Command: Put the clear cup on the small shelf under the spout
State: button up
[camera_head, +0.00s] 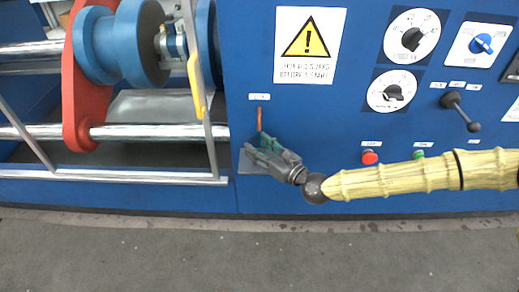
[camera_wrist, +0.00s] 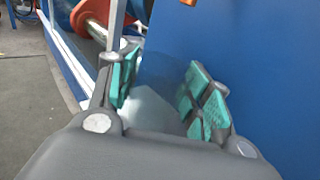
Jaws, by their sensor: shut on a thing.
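My gripper (camera_head: 262,152) is at the blue machine front, at the small grey shelf (camera_head: 246,164), below the thin copper-coloured spout (camera_head: 260,120). In the wrist view its green-padded fingers (camera_wrist: 160,95) are shut on the clear cup (camera_wrist: 157,88), which shows as a faint see-through shape between the pads. The cup is hard to make out in the head view, where the fingers cover it. The fingers also hide part of the shelf, so I cannot tell whether the cup's base touches it.
A metal guard frame (camera_head: 208,135) with a yellow handle (camera_head: 196,88) stands left of the shelf, before red and blue rollers. Right of the spout are dials (camera_head: 412,36), a red button (camera_head: 369,157) and a black lever (camera_head: 461,110). Grey floor (camera_head: 200,255) lies clear in front.

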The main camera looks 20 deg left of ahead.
dwell(0.3)
jog(key=o, duration=1)
jog(key=shift+c, duration=0.2)
jog(key=shift+r, duration=0.1)
jog(key=p+v, duration=0.2)
jog(key=v, duration=1)
